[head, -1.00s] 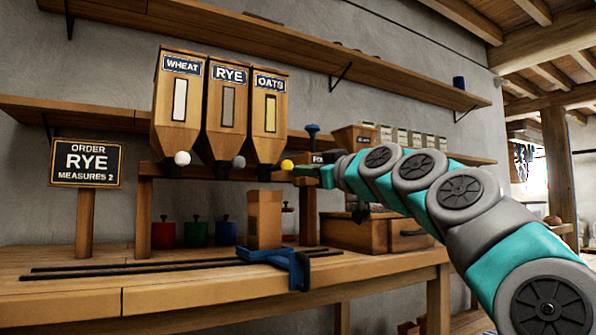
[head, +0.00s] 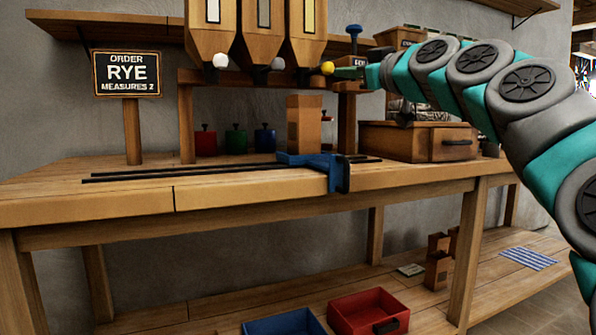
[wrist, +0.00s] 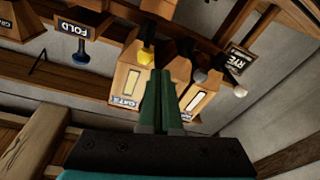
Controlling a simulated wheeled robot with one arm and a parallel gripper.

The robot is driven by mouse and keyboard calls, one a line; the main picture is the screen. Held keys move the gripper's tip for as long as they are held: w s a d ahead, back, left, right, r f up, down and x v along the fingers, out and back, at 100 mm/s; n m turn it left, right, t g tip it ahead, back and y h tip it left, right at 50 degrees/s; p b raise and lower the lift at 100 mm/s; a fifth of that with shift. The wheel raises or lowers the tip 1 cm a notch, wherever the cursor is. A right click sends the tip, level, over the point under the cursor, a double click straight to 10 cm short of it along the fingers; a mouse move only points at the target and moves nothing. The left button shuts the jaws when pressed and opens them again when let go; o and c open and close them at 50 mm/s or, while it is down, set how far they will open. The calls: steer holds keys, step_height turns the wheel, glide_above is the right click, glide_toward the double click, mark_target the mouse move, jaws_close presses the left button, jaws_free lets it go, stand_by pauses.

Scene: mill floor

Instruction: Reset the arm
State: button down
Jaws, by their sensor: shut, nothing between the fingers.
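My teal and grey arm reaches in from the right in the head view. My gripper (head: 346,73) is at the height of the hopper knobs, just right of the yellow knob (head: 327,68). In the wrist view its green fingers (wrist: 158,100) are together with nothing between them, and the hopper labelled OATS (wrist: 127,85) shows behind them. The yellow knob also shows in the wrist view (wrist: 146,56), beyond the fingertips. Whether the fingers touch anything cannot be told from the head view.
The workbench (head: 130,205) holds a wooden block (head: 304,123), a blue clamp-like piece (head: 325,169), dark rods, small coloured weights and a drawer box (head: 415,141). An ORDER RYE MEASURES 2 sign (head: 127,73) stands left. Below are a red tray (head: 368,312) and a blue tray (head: 285,322).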

steer(key=s+a+f+g, duration=0.3)
steer(key=a+f, duration=0.2)
steer(key=f, duration=0.4)
steer(key=s+a+f+g, duration=0.3)
steer(key=a+f, duration=0.2)
steer(key=f, duration=0.4)
steer(key=s+f+m+g+h, duration=0.1)
steer(key=s+f+g+h, duration=0.3)
steer(key=f, duration=0.6)
steer(key=s+f+m+g+y, duration=0.1)
steer(key=s+f+g, duration=0.1)
steer(key=s+f, duration=0.7)
steer(key=s+d+f+m+g+h, duration=0.25)
steer(key=s+d+f+g, duration=0.2)
steer(key=s+f, duration=0.75)
steer(key=s+d+f+m+g+h, duration=0.25)
steer(key=s+d+f+m, duration=0.2)
steer(key=s+f, duration=0.75)
step_height(320, 180, up, 13)
steer(key=p, duration=1.2)
steer(key=shift+w+d+n+g, duration=0.15)
steer(key=shift+d+n+g, duration=0.05)
steer(key=shift+n+g, duration=0.1)
